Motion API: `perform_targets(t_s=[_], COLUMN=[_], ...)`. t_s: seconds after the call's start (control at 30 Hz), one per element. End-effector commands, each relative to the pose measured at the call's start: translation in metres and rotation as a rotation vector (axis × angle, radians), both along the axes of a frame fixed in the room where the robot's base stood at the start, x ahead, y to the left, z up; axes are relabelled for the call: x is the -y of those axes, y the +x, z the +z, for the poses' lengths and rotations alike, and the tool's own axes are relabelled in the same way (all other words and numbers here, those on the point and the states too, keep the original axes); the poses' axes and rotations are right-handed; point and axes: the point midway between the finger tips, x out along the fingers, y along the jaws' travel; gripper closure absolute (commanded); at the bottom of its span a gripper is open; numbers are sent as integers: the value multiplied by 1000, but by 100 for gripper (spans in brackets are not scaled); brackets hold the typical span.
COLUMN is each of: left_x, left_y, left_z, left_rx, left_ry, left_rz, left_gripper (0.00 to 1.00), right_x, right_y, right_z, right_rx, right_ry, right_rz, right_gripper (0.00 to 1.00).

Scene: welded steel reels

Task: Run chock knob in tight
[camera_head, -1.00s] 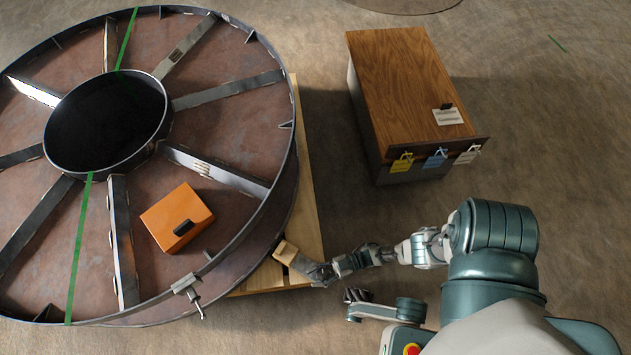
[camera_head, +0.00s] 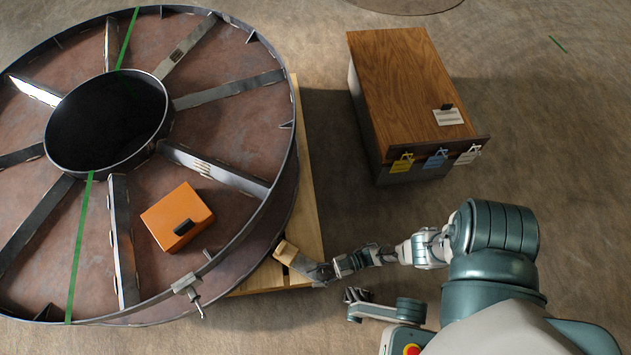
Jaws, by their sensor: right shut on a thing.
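A pale wooden chock (camera_head: 285,251) sits against the lower right rim of the big steel reel (camera_head: 262,236), on the wooden pallet. My right gripper (camera_head: 318,272) is at the chock's right side, low by the pallet edge. It is shut on the chock knob, which its fingers and the small size hide. My other gripper, the left (camera_head: 354,295), is below and right of it, over the floor, clear of the reel. Its fingers are too small to judge.
An orange box (camera_head: 177,217) lies on the reel's face between spokes. A clamp (camera_head: 188,290) hangs on the reel's lower rim. The pallet (camera_head: 306,190) shows along the reel's right side. A wood-topped cabinet (camera_head: 405,85) with tags stands upper right. The floor between is clear.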

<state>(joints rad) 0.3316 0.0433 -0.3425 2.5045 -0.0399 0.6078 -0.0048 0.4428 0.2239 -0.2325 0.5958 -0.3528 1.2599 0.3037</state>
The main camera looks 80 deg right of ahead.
Motion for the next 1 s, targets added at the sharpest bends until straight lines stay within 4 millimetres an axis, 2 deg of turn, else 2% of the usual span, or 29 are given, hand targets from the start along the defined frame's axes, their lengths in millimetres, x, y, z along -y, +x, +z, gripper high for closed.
perform_targets(t_s=[0.17,0.2,0.23,0.67,0.77,1.0], left_x=[0,0,0,1,0,0], left_y=[0,0,0,-2,-3,-3], left_z=[0,0,0,1,2,1], left_rx=[0,0,0,2,3,3], left_ry=[0,0,0,1,1,0], left_rz=[0,0,0,-1,-1,0], left_gripper=[41,41,41,41,41,41], right_x=[3,2,2,3,10,41], right_y=[-3,-3,-3,-4,-15,-58], right_z=[-1,-1,-1,-1,-2,-3], right_rx=[-3,-3,-3,-2,-5,-8], right_ry=[-1,-1,-1,-2,-3,-3], right_rz=[-1,-1,-1,-1,-1,-1], right_gripper=[89,44,41,41,41,41])
